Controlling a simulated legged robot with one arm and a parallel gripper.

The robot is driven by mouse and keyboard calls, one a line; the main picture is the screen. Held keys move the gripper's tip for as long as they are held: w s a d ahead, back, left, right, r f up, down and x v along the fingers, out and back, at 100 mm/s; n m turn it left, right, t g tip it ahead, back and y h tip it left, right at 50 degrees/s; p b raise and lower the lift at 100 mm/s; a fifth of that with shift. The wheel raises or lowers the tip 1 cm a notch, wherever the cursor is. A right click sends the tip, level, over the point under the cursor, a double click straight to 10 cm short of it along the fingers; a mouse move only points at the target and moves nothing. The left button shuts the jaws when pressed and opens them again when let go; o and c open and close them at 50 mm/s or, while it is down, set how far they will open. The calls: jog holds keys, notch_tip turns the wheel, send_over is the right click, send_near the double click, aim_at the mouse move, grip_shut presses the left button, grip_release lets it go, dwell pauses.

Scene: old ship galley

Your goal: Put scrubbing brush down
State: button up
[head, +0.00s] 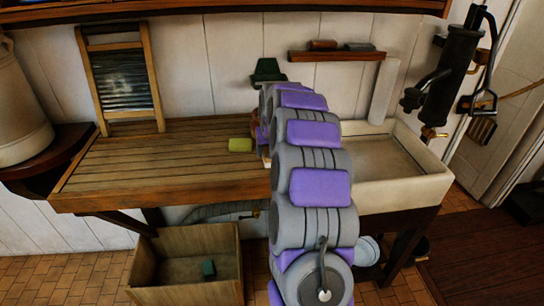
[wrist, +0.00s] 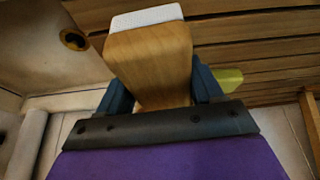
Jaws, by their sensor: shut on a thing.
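The scrubbing brush (wrist: 150,60) is a wooden block with white bristles at its far end in the wrist view. My gripper (wrist: 160,90) is shut on its wooden body, with one dark finger on each side. The brush is over the area where the slatted wooden board (wrist: 250,50) meets the pale sink (wrist: 45,65); whether it touches either is unclear. In the head view, my arm hides most of the gripper and brush near the right end of the wooden board (head: 160,165).
A yellow-green sponge (head: 240,145) lies on the board, left of my arm. The sink (head: 420,185) is to the right, below a black pump (head: 460,60). A washboard (head: 122,80) leans at the back left. The board's middle is clear. A wooden crate (head: 185,295) stands below.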

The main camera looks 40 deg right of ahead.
jog(key=shift+d, duration=0.45)
jog(key=shift+w+d+f, duration=0.1)
jog(key=shift+d+f, duration=0.05)
jog(key=shift+d, duration=0.35)
jog(key=shift+w+d+f, duration=0.1)
jog(key=shift+d, duration=0.35)
jog(key=f, duration=0.1)
jog(key=f+b, duration=0.1)
jog(key=shift+a+f, duration=0.25)
jog(key=shift+f, duration=0.05)
jog(key=shift+a, duration=0.3)
jog(key=shift+d+f, duration=0.1)
